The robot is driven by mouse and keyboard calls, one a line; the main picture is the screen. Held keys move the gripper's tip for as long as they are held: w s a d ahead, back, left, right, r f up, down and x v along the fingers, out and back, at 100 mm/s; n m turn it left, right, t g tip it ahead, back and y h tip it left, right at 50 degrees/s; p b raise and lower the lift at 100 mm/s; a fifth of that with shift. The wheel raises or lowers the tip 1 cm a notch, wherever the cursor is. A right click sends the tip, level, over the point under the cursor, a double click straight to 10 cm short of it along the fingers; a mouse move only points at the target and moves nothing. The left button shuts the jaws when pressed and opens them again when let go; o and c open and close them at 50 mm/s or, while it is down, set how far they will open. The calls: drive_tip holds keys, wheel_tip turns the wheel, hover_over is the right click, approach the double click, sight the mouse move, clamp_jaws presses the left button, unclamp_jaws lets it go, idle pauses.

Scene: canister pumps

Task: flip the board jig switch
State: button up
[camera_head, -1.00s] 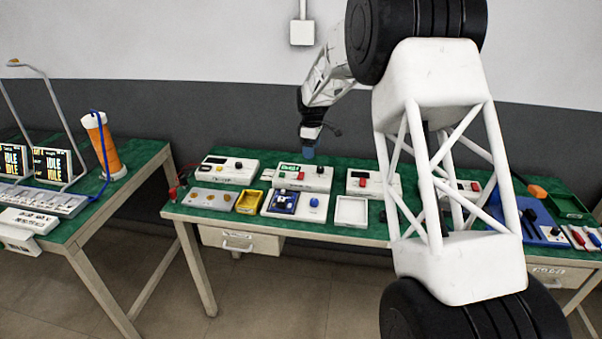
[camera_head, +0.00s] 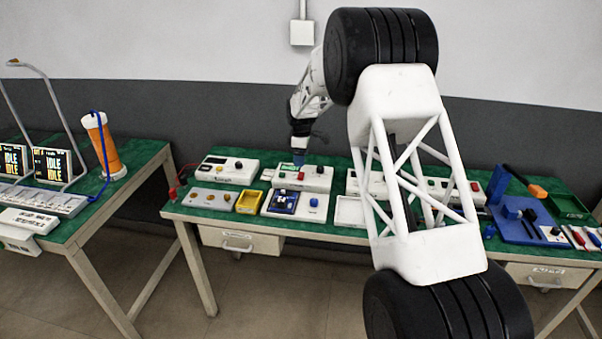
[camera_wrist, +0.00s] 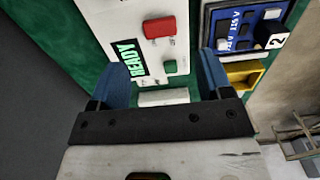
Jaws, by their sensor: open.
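My gripper (camera_head: 298,158) is open and empty, over the back part of a white control unit (camera_head: 318,184) on the middle bench. In the wrist view its blue fingers (camera_wrist: 165,77) are spread apart. Beyond them the white unit (camera_wrist: 108,17) shows a green READY display (camera_wrist: 125,58), a red block-shaped control (camera_wrist: 160,28) and a small green button (camera_wrist: 169,67). A blue board (camera_head: 283,202) sits in a white tray-like jig in front of the unit; it also shows in the wrist view (camera_wrist: 232,29). No label tells which control is the jig switch.
A yellow tray (camera_head: 249,201) is left of the board. Another white unit (camera_head: 227,168) stands at left, and an empty white tray (camera_head: 349,211) at right. A blue fixture (camera_head: 520,222) is farther right. My arm hides part of the bench.

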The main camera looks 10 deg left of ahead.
sight(301, 174)
drive_tip(key=shift+f, duration=3.7)
